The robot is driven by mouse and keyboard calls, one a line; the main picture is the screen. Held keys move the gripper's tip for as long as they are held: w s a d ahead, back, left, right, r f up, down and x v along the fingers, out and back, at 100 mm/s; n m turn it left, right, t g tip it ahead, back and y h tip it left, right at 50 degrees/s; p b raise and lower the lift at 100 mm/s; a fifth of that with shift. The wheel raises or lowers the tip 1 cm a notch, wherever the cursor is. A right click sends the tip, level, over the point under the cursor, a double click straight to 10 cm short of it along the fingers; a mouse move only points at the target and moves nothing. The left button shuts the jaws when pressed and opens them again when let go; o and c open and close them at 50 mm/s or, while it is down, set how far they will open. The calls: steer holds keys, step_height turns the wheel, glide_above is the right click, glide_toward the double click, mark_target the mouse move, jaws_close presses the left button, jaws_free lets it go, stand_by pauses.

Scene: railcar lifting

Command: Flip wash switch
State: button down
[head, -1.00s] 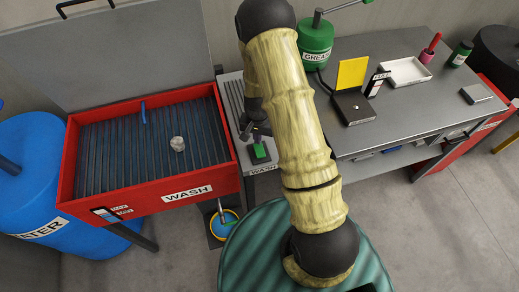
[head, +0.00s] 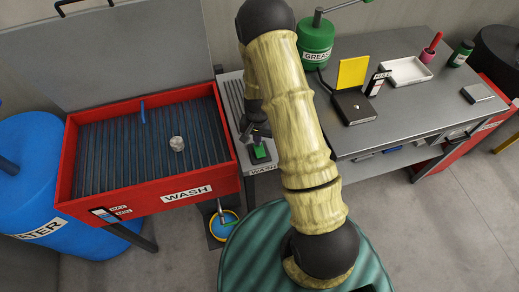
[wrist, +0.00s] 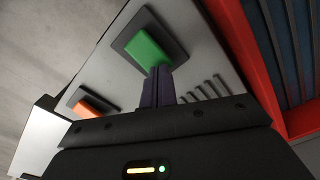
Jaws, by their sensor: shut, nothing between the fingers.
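The wash switch is a green rocker on a dark base (head: 259,151), set in a narrow grey panel between the red wash tub and the workbench. A WASH label (head: 263,170) is on the panel's front edge. In the wrist view the green rocker (wrist: 148,48) sits just ahead of my gripper (wrist: 158,70). The fingers are shut and empty, with their tips at the rocker's near edge. I cannot tell whether they touch it. In the head view my gripper (head: 250,136) is just behind the switch, partly hidden by my arm.
The red wash tub (head: 150,198) stands left, its grey lid raised, with a small pale lump (head: 177,143) on its grate. An orange piece on a dark base (wrist: 95,107) shows in the wrist view. The workbench (head: 420,110) is to the right. A blue barrel (head: 32,150) stands far left.

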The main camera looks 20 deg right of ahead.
steer(key=shift+f+b, duration=0.3)
steer(key=shift+f, duration=0.15)
stand_by(0.3)
steer(key=shift+r+p, duration=2.5)
steer(key=shift+r, duration=1.05)
steer(key=s+r+n+t+b, duration=0.2)
steer(key=s+r+n+b, duration=0.3)
steer(key=s+r, duration=0.9)
step_height(320, 180, up, 3)
steer(key=shift+s+r+n+t, duration=0.2)
steer(key=shift+n+t, duration=0.1)
steer(key=shift+n, duration=0.2)
